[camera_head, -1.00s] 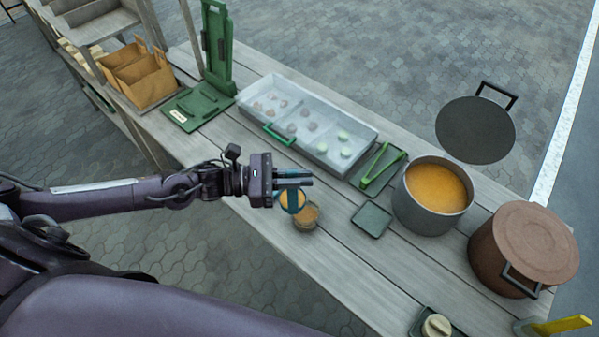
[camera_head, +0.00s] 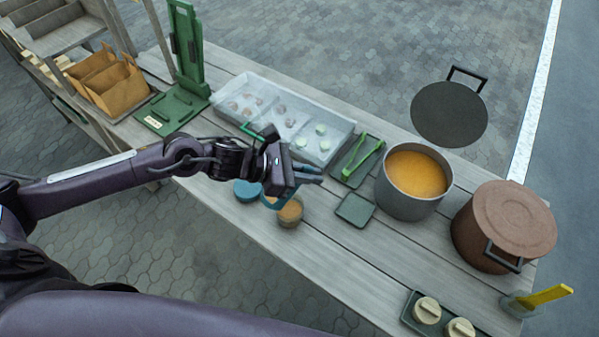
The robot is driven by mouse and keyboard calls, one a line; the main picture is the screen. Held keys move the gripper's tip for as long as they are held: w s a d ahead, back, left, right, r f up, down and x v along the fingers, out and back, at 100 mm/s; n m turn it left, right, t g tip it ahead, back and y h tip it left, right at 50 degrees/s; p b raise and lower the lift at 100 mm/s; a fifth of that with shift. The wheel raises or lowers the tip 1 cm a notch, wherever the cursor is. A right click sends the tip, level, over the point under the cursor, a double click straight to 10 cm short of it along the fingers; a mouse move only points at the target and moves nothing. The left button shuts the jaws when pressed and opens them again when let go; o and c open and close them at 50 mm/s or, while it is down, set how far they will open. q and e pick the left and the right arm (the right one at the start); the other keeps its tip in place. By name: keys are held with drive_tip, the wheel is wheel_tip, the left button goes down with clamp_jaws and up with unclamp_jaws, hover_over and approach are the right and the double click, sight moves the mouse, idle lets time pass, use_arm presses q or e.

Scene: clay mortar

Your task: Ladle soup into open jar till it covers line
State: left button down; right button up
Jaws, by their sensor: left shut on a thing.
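My left gripper (camera_head: 303,175) is shut on a teal ladle (camera_head: 286,192), just above and partly over the open jar. The ladle's bowl is mostly hidden by the gripper; a sliver of orange shows at its left. The open jar (camera_head: 290,213) is clear, stands on the table and has orange-brown contents. Its fill line cannot be made out. A round teal-topped thing (camera_head: 247,190), perhaps a lidded jar, stands left of it. The grey pot of orange soup (camera_head: 417,175) stands open to the right. My right gripper is out of view.
A brown lidded pot (camera_head: 503,225) stands right of the soup. Green tongs on a tray (camera_head: 357,160), a small empty tray (camera_head: 355,209) and a clear-lidded case (camera_head: 283,118) lie nearby. A dark round lid (camera_head: 449,113) is beyond the pot. Pale knobbed items (camera_head: 427,310) sit at the front right.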

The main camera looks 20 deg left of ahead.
use_arm(q)
drive_tip(key=w+d+f+g+y, duration=0.3)
drive_tip(key=d+f+g+y, duration=0.1)
drive_tip(key=d+f+y, duration=0.4)
drive_tip(key=shift+w+f+y+b, duration=0.4)
drive_tip(key=shift+y+b, duration=0.05)
drive_tip(key=shift+y, duration=0.35)
idle(0.3)
drive_tip(key=shift+d, duration=0.1)
idle(1.5)
